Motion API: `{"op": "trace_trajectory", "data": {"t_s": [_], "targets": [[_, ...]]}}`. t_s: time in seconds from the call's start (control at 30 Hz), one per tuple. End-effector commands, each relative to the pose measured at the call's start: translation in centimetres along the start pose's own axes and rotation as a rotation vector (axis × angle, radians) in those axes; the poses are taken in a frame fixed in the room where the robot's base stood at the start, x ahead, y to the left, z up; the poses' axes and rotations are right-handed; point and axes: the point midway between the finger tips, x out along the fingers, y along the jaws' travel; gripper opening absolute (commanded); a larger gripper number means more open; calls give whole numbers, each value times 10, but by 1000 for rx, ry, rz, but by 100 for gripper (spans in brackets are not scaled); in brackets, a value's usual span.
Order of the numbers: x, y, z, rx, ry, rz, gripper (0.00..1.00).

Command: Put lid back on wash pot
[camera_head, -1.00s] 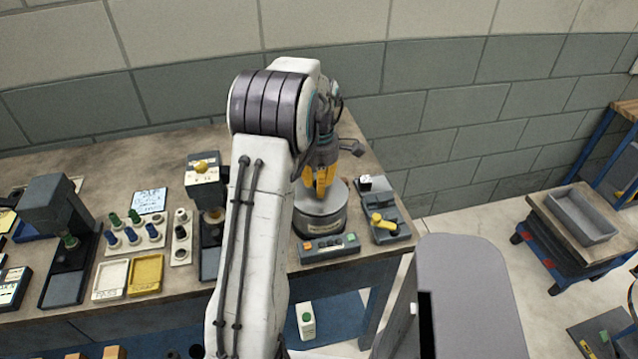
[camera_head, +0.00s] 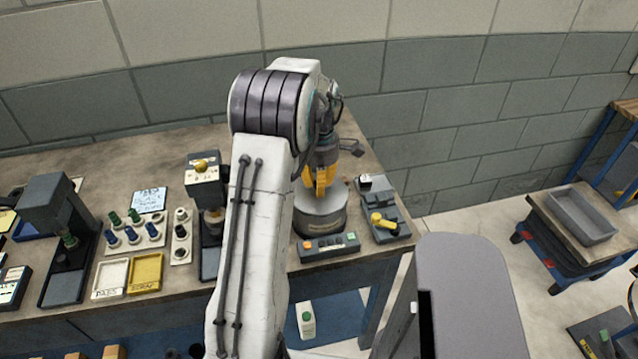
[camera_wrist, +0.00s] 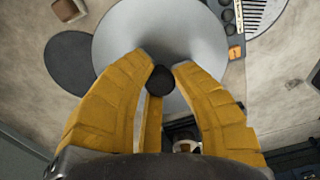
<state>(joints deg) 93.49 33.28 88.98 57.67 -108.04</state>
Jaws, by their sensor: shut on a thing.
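The wash pot (camera_head: 322,222) is a dark grey round vessel with a label on its front, standing near the right end of the bench. A pale grey round lid (camera_head: 330,203) is on or just over its top; I cannot tell whether it is fully seated. In the wrist view the lid (camera_wrist: 135,40) shows as a large grey disc with a dark round knob (camera_wrist: 161,79). My gripper (camera_head: 320,187) has yellow fingers and points down over the lid. In the wrist view my gripper (camera_wrist: 162,75) is shut on the knob, one finger on each side.
A control box (camera_head: 330,247) with coloured buttons stands in front of the pot. A tray with a yellow-handled tool (camera_head: 384,222) is close on its right. A press-like device (camera_head: 207,180) stands to the left. The bench (camera_head: 135,165) is clear toward the back.

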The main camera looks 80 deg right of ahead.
Motion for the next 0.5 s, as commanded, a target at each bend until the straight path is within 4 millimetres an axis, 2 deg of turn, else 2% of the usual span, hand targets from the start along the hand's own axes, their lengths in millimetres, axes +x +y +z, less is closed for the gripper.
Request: {"op": "trace_trajectory", "data": {"t_s": [0.27, 0.3, 0.5], "targets": [[0, 0, 0, 0, 0, 0, 0], [0, 0, 0, 0, 0, 0, 26], [0, 0, 0, 0, 0, 0, 44]]}}
